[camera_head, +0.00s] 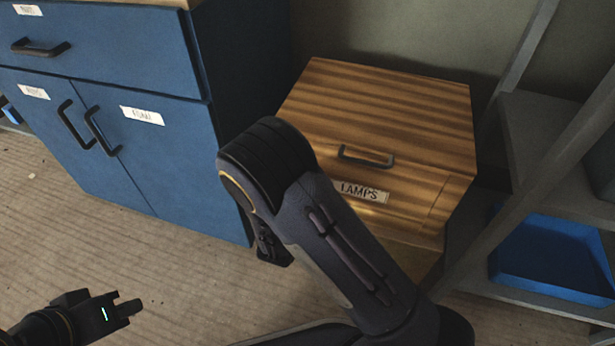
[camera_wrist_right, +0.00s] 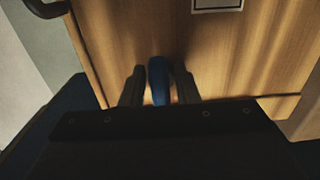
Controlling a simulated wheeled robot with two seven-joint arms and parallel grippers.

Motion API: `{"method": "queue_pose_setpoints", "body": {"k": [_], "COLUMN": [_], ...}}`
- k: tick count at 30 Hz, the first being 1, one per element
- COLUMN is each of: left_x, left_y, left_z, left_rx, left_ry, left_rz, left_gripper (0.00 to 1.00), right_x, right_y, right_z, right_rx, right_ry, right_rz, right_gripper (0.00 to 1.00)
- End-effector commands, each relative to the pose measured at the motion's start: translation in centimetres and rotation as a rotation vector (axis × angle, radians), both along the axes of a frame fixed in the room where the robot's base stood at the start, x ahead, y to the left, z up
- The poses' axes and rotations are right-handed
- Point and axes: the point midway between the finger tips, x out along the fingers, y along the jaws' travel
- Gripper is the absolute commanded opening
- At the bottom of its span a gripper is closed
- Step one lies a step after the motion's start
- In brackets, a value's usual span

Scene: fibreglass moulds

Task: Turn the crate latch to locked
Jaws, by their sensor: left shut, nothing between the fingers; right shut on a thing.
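The wooden crate (camera_head: 385,100) with the LAMPS label (camera_head: 360,192) stands at the centre right of the head view. Its latch is hidden there behind my right arm. In the right wrist view, a blue lever (camera_wrist_right: 158,82), which looks like the latch, stands out from the wooden face. My right gripper (camera_wrist_right: 160,88) is shut on it, one finger on each side. I cannot tell whether the latch is at locked. My left gripper (camera_head: 132,304) is shut and empty, low at the left above the floor, well apart from the crate.
A blue cabinet (camera_head: 170,170) with dark handles stands left of the crate. A grey shelf unit (camera_head: 550,125) stands close on the right and holds a blue tray (camera_head: 550,258). A dark handle (camera_head: 366,157) sticks out of the crate. The floor (camera_head: 60,230) at the left is clear.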

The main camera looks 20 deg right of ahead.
Motion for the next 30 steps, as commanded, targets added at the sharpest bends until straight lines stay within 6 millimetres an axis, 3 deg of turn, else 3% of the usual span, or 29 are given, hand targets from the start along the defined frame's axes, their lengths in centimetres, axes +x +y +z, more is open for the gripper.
{"method": "queue_pose_setpoints", "body": {"k": [13, 14, 16, 25, 30], "left_x": [0.0, 0.0, 0.0, 0.0, 0.0], "left_y": [0.0, 0.0, 0.0, 0.0, 0.0], "left_z": [-0.1, -0.1, -0.1, 0.0, 0.6], "left_rx": [0.0, 0.0, 0.0, 0.0, 0.0], "left_ry": [0.0, 0.0, 0.0, 0.0, 0.0], "left_rz": [0.0, 0.0, 0.0, 0.0, 0.0], "left_gripper": [0.0, 0.0, 0.0, 0.0, 0.0], "right_x": [0.0, 0.0, 0.0, -0.2, -1.9], "right_y": [0.1, 0.1, 0.1, 0.2, 1.4], "right_z": [-0.1, -0.1, -0.1, 0.0, 0.1], "right_rx": [0.01, 0.01, 0.01, 0.008, 0.007], "right_ry": [-0.001, -0.001, -0.001, -0.003, -0.001], "right_rz": [0.002, 0.003, 0.002, 0.002, 0.004], "right_gripper": [0.05, 0.31, 0.38, 0.38, 0.38]}}
